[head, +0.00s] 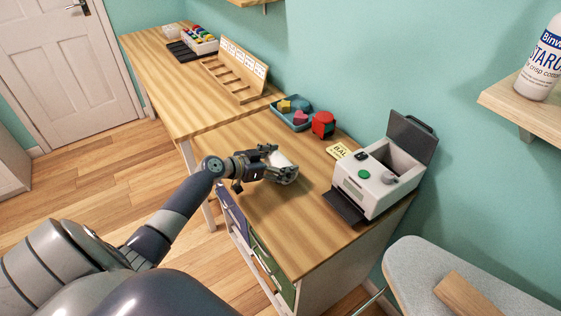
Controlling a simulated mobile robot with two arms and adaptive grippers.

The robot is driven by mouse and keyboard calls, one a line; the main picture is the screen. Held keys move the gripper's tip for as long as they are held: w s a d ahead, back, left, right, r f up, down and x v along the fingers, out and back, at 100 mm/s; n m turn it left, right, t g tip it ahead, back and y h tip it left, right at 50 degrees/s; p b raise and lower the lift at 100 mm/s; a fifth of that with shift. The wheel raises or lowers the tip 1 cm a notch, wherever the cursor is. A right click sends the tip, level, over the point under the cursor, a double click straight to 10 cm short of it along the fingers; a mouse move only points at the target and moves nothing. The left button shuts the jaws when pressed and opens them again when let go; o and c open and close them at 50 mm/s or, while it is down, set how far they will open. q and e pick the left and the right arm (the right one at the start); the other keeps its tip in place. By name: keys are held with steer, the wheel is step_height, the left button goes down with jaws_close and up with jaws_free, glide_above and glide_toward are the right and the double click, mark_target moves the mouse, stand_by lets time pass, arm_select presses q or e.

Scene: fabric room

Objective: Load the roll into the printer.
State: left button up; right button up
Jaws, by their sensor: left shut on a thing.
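The printer (372,192) is a white box at the right end of the wooden desk. Its dark lid (410,138) stands open at the back, and the bay (396,160) inside shows as an open hollow. A green button and a grey knob sit on its front part, and a dark flap (345,208) sticks out low at the front. My left gripper (284,173) is above the desk, left of the printer and apart from it. It is shut on a white roll (279,160), partly hidden by the fingers. My right gripper is not in view.
A yellow label (339,151) lies beside the printer. A red tape dispenser (323,125) and a blue tray (285,112) of coloured items stand behind my gripper. A wooden rack (237,75) stands farther back. A shelf (528,108) and an ironing board (425,262) are at right.

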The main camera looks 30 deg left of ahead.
arm_select(q)
steer(key=o, duration=1.2)
steer(key=shift+f, duration=0.1)
steer(key=shift+c, duration=0.2)
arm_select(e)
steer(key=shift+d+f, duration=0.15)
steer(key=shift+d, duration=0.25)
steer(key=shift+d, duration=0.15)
arm_select(q)
steer(key=shift+s+a, duration=0.15)
steer(key=shift+s, duration=0.15)
steer(key=b+v, duration=0.1)
steer(key=v, duration=0.9)
steer(key=shift+r+b, duration=0.2)
steer(key=shift+b, duration=0.1)
steer(key=shift+s+a+r, duration=0.1)
steer(key=shift+s+r, duration=0.25)
steer(key=shift+s, duration=0.2)
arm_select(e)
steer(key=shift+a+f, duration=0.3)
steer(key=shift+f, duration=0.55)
